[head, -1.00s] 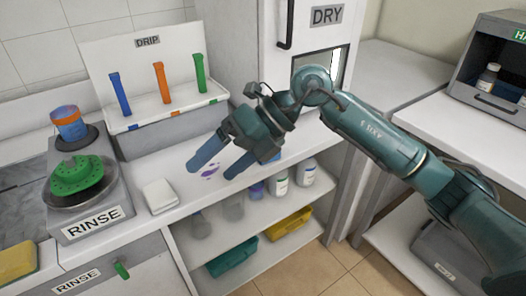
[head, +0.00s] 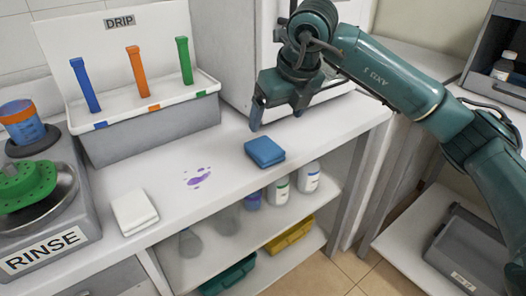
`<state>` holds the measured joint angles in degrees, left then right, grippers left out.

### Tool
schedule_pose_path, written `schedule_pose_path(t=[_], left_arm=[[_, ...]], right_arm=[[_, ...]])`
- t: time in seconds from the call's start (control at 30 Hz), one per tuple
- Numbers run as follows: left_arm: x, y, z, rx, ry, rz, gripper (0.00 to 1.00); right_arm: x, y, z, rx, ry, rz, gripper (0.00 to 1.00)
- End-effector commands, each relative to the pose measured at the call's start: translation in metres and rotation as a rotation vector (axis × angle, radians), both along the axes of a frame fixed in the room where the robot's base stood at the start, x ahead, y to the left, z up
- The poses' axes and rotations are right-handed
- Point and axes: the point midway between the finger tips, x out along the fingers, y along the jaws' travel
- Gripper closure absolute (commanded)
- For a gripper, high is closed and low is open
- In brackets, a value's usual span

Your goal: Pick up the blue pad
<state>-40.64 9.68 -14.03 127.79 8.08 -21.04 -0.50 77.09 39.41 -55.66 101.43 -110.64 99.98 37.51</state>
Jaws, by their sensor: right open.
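The blue pad (head: 264,151) lies flat on the white counter, near its front edge in the middle of the head view. My right gripper (head: 277,118) is above and behind the pad, apart from it, with its fingers pointing down. It is open and empty. The pad shows uncovered. My left gripper is not in view.
A white pad (head: 134,211) and a purple spill (head: 197,178) lie left of the blue pad. The drip rack (head: 150,138) with upright colored sticks stands behind. The rinse station (head: 50,222) is at left. Bottles (head: 308,178) and trays stand on the shelf below.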

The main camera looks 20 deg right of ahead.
Motion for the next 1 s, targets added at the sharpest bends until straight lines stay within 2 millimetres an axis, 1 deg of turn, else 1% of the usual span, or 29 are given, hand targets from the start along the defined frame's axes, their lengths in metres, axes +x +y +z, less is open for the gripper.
schedule_pose_path(t=[0.03, 0.13, 0.2, 0.43, 0.6, 0.7, 0.8, 1.0], left_arm=[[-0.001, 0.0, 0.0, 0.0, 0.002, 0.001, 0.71], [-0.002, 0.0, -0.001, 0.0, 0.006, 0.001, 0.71], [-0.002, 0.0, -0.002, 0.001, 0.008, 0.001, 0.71], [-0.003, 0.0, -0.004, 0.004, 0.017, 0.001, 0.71], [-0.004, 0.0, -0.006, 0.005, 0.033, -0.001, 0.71], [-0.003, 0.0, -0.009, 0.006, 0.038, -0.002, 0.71], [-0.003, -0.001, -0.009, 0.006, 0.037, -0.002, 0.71], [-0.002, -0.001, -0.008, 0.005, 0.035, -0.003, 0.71]], right_arm=[[0.003, 0.001, -0.011, 0.0, 0.005, -0.001, 0.15], [0.01, 0.004, -0.026, 0.001, 0.004, 0.001, 0.15], [0.013, 0.005, -0.034, 0.0, 0.002, 0.0, 0.15], [0.017, 0.008, -0.049, 0.0, 0.002, 0.001, 0.15], [0.023, 0.016, -0.074, 0.002, 0.004, 0.001, 0.15], [0.028, 0.017, -0.085, 0.001, 0.002, 0.002, 0.15], [0.03, 0.017, -0.09, 0.0, 0.001, 0.001, 0.15], [0.03, 0.017, -0.09, 0.001, 0.0, 0.001, 0.15]])
